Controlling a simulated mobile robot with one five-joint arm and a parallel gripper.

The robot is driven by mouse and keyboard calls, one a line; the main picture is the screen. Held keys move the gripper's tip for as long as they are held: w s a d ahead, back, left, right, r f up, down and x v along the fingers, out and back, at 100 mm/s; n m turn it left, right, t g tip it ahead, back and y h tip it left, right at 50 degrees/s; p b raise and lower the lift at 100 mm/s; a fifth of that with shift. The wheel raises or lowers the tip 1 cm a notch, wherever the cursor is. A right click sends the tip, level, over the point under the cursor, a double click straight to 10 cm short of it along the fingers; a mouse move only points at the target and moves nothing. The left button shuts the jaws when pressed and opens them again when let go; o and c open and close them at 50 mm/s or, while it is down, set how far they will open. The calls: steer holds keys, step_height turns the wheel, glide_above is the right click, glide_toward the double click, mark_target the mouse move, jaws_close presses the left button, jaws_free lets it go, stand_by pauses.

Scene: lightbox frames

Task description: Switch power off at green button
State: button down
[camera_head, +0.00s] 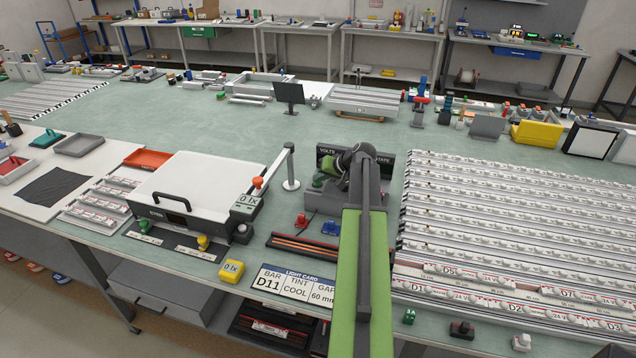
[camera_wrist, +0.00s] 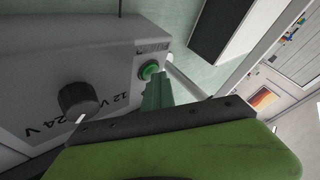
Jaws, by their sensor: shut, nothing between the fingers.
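The green button (camera_wrist: 149,70) sits at the upper right of a grey power box's face (camera_wrist: 60,55) in the wrist view. My gripper (camera_wrist: 157,84) is shut and empty, its green fingertips just below the button in the picture. I cannot tell whether they touch it. A black knob (camera_wrist: 78,100) with a white mark is on the same face, beside the labels 12 V and 24 V. In the head view my arm covers most of the area in front of the dark VOLTS and TAPE display (camera_head: 326,151), and the button cannot be made out.
A white-lidded box (camera_head: 190,182) and a meter reading 0 lx (camera_head: 247,203) stand left of my arm. Rows of light bars (camera_head: 510,210) fill the right side. A light card (camera_head: 293,285) lies at the front edge. The table behind the display is largely clear.

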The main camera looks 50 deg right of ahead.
mark_target(320, 184)
steer(key=shift+r+p, duration=0.4)
steer(key=shift+r, duration=0.1)
step_height(320, 184, up, 6)
steer(key=p, duration=0.6)
